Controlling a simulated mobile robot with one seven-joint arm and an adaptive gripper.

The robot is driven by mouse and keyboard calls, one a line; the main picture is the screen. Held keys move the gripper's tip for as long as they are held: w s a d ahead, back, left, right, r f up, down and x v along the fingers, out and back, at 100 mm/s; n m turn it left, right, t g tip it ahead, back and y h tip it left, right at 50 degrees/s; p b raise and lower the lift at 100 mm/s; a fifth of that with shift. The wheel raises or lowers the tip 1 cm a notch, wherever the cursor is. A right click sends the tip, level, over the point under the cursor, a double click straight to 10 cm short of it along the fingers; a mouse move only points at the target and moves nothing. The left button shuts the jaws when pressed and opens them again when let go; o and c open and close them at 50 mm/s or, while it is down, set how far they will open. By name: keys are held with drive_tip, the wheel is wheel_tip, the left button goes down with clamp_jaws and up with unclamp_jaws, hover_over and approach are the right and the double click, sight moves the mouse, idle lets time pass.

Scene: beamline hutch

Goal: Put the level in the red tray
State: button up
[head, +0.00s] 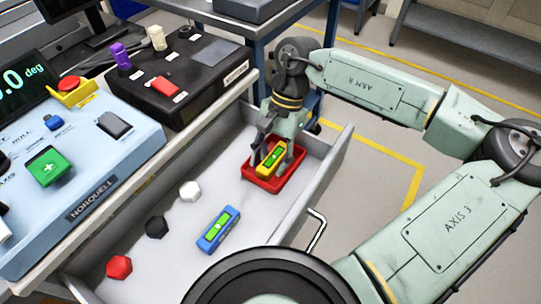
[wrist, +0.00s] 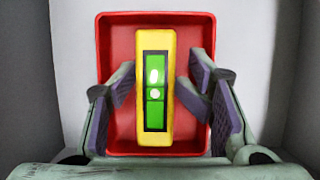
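Two levels show. A yellow level (head: 264,168) with a green face is between the fingers of my gripper (head: 273,152), over or inside the red tray (head: 277,188). A blue level (head: 207,243) with a green face lies apart in the drawer, nearer the front.
The open grey drawer (head: 215,175) holds the tray, a white hex piece (head: 190,191), a black one (head: 156,227) and a red one (head: 119,267). Its walls and handle (head: 317,232) border the space. A blue control panel (head: 85,165) and black box (head: 180,75) stand left, above the drawer.

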drive_tip(key=shift+w+d+f, duration=0.1)
drive_tip(key=shift+r+p, duration=0.6)
drive_tip(key=shift+p, duration=0.2)
drive_tip(key=b+v, duration=0.1)
drive_tip(key=v, duration=1.1)
drive_tip(key=shift+r, duration=0.1)
